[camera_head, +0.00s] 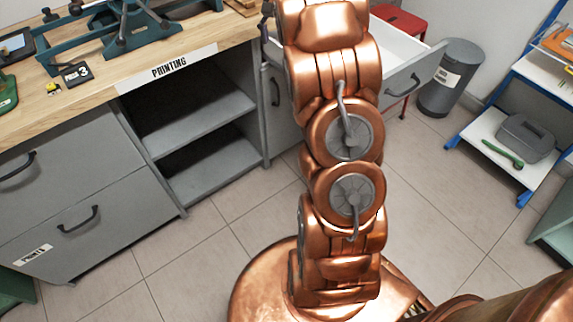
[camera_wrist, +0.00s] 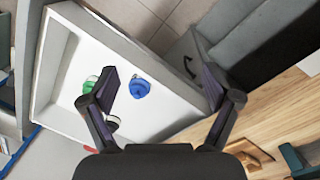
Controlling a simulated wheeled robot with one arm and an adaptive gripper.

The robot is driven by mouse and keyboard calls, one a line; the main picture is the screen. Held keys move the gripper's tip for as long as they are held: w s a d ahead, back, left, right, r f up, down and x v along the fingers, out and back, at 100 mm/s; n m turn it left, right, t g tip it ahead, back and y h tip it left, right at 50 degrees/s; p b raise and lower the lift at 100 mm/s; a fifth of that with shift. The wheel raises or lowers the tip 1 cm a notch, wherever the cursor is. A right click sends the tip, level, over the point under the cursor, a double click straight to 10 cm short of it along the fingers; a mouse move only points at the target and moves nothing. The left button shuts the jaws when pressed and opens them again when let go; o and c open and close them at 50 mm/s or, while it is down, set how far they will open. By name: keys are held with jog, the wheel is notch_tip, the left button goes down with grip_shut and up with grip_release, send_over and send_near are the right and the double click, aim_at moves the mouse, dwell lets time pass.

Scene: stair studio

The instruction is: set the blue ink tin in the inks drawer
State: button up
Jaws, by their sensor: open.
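The open drawer shows in the wrist view with its white floor and grey wall (camera_wrist: 46,75). In the head view the drawer front (camera_head: 415,78) shows to the right of my arm. The blue ink tin (camera_wrist: 140,88) appears to be inside the drawer, on the white floor. A green tin (camera_wrist: 89,85) is to its left, partly behind my finger. My gripper (camera_wrist: 160,82) is open above the drawer, with the blue tin seen between the fingers, nearer the left one, and not gripped. The head view does not show my gripper or the tins.
A pale object (camera_wrist: 113,122) lies partly hidden by the left finger. The wooden counter (camera_head: 60,100) with the PRINTING label runs along the left. A grey bin (camera_head: 450,80) and red stool (camera_head: 405,18) stand near the drawer. A blue-framed shelf (camera_head: 500,150) stands at right.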

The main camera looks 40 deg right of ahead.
jog(key=s+a+n, duration=0.5)
jog(key=s+a, duration=1)
jog(key=a, duration=0.2)
jog(key=s+a+f+n, duration=0.1)
jog(key=s+a+f, duration=0.1)
jog(key=s, duration=0.4)
jog(key=s+a+f+n+g, duration=0.1)
jog(key=s+a+f+n, duration=0.1)
jog(key=s+a, duration=0.2)
jog(key=s+a+f+n, duration=0.2)
jog(key=s+a, duration=0.2)
jog(key=s, duration=0.6)
jog(key=shift+s+f+g, duration=0.2)
jog(key=shift+s+g, duration=0.05)
jog(key=shift+g, duration=0.15)
notch_tip(320, 180, up, 15)
jog(key=w+t+p, duration=0.1)
jog(key=p, duration=1.3)
